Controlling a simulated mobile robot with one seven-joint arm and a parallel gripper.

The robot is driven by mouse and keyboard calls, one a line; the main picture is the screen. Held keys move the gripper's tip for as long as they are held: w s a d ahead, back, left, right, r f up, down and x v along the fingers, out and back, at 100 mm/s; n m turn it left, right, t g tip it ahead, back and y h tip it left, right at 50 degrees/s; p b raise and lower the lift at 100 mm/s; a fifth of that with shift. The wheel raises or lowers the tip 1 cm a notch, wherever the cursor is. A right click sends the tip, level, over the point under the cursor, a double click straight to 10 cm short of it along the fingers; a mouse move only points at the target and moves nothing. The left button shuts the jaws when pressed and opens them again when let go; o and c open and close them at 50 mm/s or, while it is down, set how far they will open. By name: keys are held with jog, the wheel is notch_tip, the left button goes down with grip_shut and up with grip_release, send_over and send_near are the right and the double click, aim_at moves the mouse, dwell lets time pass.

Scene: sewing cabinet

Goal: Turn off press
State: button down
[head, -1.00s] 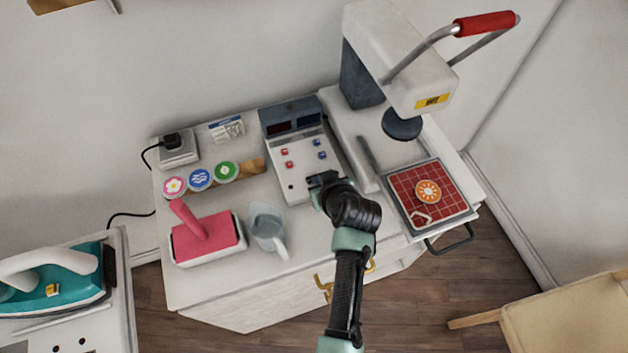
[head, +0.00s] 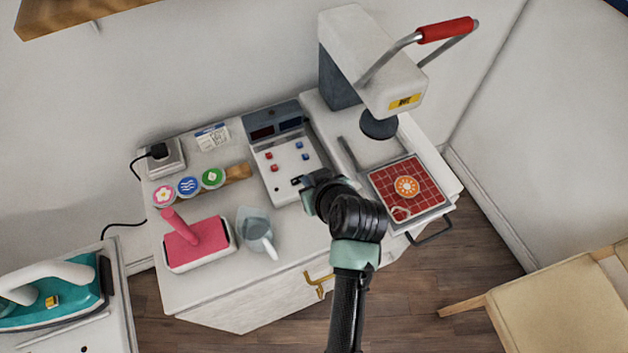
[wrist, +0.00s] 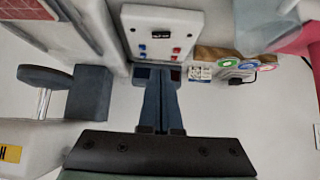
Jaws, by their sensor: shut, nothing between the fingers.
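The press (head: 372,65) stands at the back right of the cabinet, with a red-gripped lever (head: 446,29) raised and its round dark head (head: 379,125) apart from the red gridded plate (head: 425,200). To its left is a white control box (head: 272,178) with red and blue buttons and two dark displays. In the wrist view the box (wrist: 186,25) shows a black switch (wrist: 161,34). My gripper (head: 306,183) is over the box's front right corner, partly covering it. Its closed, empty fingers (wrist: 160,90) show in the wrist view; contact cannot be told.
An iron (head: 60,290) is at far left. A chair (head: 560,300) is at lower right.

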jog(key=shift+v, duration=1.2)
jog(key=w+r+t+h, duration=0.1)
jog(key=w+r+t, duration=0.15)
jog(key=r, duration=0.75)
jog(key=w+r+m+t, duration=0.1)
jog(key=w+r+t, duration=0.15)
jog(key=r, duration=0.75)
jog(key=w+r+t+h, duration=0.15)
jog(key=r+t, duration=0.25)
jog(key=r, duration=0.6)
jog(key=s+a+r+m+t, duration=0.1)
jog(key=s+r+t, duration=0.4)
jog(key=r, duration=0.9)
jog(key=s+a+r+m+t, duration=0.1)
jog(key=s+r+t, duration=0.3)
jog(key=s+r, duration=0.5)
notch_tip(320, 180, up, 6)
jog(key=shift+a+r+m+t, duration=0.1)
jog(key=shift+a+m+t, duration=0.25)
jog(key=shift+a, duration=0.3)
jog(key=shift+s, duration=0.1)
